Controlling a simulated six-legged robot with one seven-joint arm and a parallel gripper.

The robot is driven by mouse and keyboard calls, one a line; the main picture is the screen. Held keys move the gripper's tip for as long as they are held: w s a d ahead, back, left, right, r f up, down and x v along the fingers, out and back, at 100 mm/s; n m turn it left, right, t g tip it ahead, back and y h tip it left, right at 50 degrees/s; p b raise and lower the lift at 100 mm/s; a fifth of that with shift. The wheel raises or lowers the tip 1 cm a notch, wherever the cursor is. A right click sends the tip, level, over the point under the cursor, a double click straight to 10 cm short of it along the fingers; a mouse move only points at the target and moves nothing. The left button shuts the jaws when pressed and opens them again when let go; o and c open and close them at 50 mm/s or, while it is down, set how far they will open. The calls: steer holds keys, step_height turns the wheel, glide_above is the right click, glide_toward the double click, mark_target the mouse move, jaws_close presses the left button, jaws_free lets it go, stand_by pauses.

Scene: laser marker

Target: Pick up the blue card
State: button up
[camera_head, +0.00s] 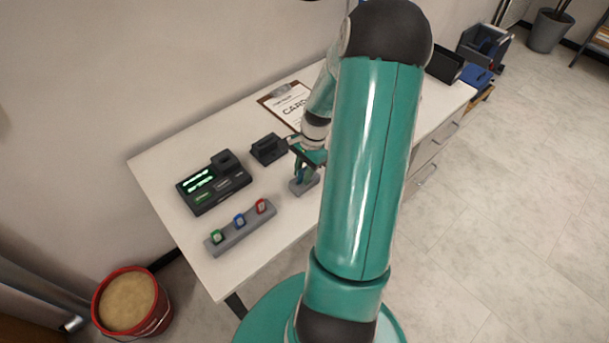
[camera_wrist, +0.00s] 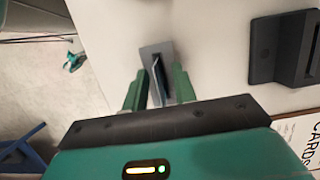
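A small grey holder (camera_head: 305,186) stands on the white table under my gripper (camera_head: 306,168). A narrow dark blue card stands upright in it, and a bit of blue shows between my fingers in the head view. In the wrist view the holder (camera_wrist: 152,52) lies just past my fingertips, with the card (camera_wrist: 161,78) seen nearly edge-on. My gripper's two green fingers (camera_wrist: 158,85) are apart, one on each side of the card. I see no clear contact between the fingers and the card. My arm hides part of the table.
A grey strip (camera_head: 228,238) with green, blue and red pieces lies at the front left. A black device (camera_head: 212,184) with green displays and a black block (camera_head: 268,149) stand behind it. A clipboard (camera_head: 267,98) marked CARDS lies at the back. A red bucket (camera_head: 158,318) stands on the floor.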

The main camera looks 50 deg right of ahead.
jaws_close()
stand_by(0.3)
steer(key=shift+r, duration=0.4)
step_height(320, 180, up, 2)
steer(key=shift+r, duration=0.1)
steer(key=s+d+r, duration=0.2)
steer(key=s+r, duration=0.8)
steer(key=s, duration=0.4)
